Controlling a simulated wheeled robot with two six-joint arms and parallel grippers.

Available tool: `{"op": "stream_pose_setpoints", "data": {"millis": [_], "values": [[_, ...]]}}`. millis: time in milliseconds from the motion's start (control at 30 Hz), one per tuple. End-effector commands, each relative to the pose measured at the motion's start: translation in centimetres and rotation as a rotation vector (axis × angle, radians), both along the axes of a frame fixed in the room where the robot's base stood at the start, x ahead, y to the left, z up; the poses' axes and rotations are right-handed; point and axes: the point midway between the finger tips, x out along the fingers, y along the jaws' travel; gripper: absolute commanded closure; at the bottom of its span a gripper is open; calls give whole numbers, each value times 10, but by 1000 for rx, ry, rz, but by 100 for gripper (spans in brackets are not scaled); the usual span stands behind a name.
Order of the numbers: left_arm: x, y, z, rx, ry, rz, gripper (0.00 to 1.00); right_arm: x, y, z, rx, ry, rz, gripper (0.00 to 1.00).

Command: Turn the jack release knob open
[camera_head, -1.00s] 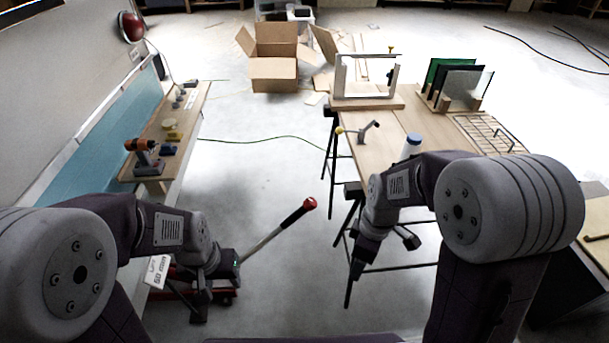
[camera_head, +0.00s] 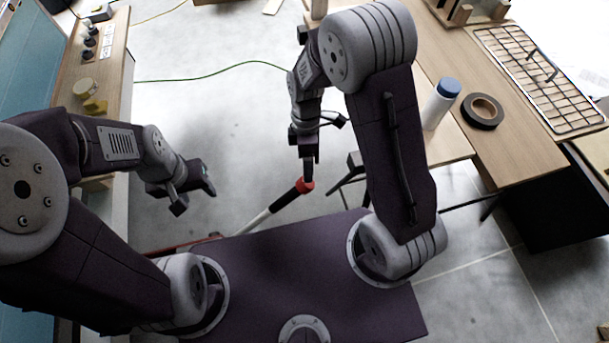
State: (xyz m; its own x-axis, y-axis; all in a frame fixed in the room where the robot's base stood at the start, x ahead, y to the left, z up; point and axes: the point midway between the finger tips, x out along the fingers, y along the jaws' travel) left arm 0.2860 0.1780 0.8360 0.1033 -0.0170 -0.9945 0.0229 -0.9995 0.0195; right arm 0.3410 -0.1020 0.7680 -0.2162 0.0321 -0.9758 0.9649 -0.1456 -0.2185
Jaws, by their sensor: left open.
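The jack handle (camera_head: 267,218) slants up to the right from behind my base. It has a pale shaft, a black grip and a red knob (camera_head: 304,186) at its upper end. A little of the red jack (camera_head: 212,238) shows; my base hides the rest. My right gripper (camera_head: 308,168) points down, its tip just above the red knob in the picture. I cannot tell whether it touches the knob, or whether its jaws are apart. My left gripper (camera_head: 196,197) is open and empty, left of the handle and apart from it.
A wooden workbench (camera_head: 470,130) on the right holds a white bottle with a blue cap (camera_head: 441,103), black tape (camera_head: 483,111) and a wire rack (camera_head: 540,80). A narrow shelf (camera_head: 112,72) with small items runs along the left. A green cable (camera_head: 215,73) crosses the open floor.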

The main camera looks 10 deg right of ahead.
Motion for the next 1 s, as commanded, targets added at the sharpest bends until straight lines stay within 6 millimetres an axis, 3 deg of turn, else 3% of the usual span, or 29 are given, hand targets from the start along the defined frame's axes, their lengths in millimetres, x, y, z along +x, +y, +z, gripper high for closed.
{"op": "stream_pose_setpoints", "data": {"millis": [167,533,900,933,1000], "values": [[0,0,-3,0,0,0,50,-2,0,-8,0,1,1,32],[0,0,-20,0,0,0,50,-17,2,-77,0,1,0,32],[0,0,-21,0,-1,0,50,-19,3,-88,1,-2,0,32],[0,0,-21,0,-1,0,50,-19,3,-88,1,-2,0,35],[0,0,-21,0,-1,0,50,-19,3,-88,1,-2,0,55]]}}
